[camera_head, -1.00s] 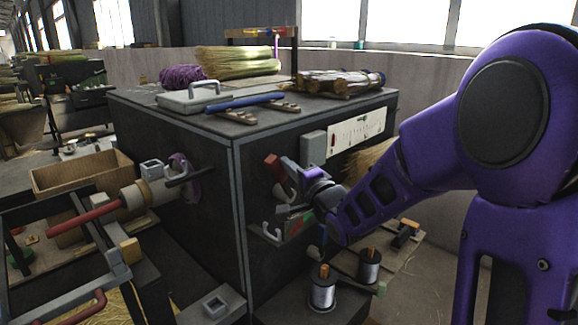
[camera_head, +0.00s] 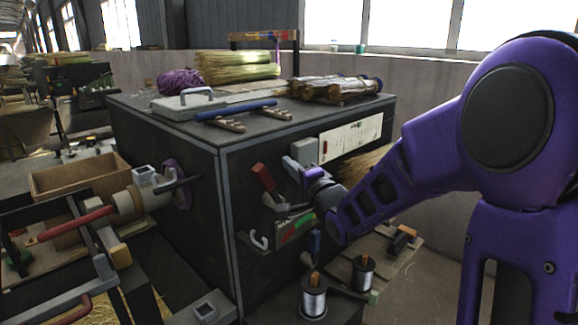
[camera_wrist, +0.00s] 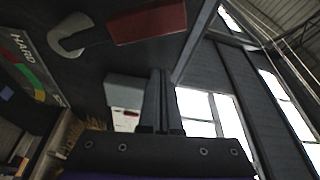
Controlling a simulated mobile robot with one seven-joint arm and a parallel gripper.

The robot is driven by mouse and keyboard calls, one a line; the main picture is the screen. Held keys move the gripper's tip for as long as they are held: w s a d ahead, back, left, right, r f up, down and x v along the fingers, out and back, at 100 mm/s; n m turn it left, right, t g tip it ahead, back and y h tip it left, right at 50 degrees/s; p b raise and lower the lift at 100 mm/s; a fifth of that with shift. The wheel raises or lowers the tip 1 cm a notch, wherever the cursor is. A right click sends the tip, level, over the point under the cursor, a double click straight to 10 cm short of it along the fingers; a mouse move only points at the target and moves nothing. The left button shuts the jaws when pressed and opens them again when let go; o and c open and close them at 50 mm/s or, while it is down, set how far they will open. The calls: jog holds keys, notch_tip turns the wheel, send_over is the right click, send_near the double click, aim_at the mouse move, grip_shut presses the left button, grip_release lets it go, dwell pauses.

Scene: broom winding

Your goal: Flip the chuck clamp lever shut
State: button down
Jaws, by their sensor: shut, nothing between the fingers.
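A red-handled lever (camera_head: 264,178) is on the right face of the dark cabinet, its handle tilted up to the left. In the wrist view its red grip (camera_wrist: 148,22) is at the top, with a grey curved hook (camera_wrist: 72,35) at its dark end. My gripper (camera_head: 287,164) is shut and empty, just right of this lever and apart from it. Its closed fingers (camera_wrist: 160,100) show in the wrist view below the red grip. The chuck (camera_head: 140,198) on the left face holds a red rod and has a dark bar (camera_head: 181,183) beside it. I cannot tell which lever is the clamp.
A coloured gauge (camera_head: 297,229) and a white hook (camera_head: 258,240) are below the red lever. A grey box (camera_head: 305,151) and a white sheet (camera_head: 350,138) are right of it. Wire spools (camera_head: 314,297) stand below. Straw bundles lie on the cabinet top.

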jog(key=v, duration=0.8)
jog(key=shift+s+d+f, duration=0.2)
jog(key=shift+s+f, duration=0.05)
jog(key=shift+f, duration=0.1)
jog(key=shift+w, duration=0.1)
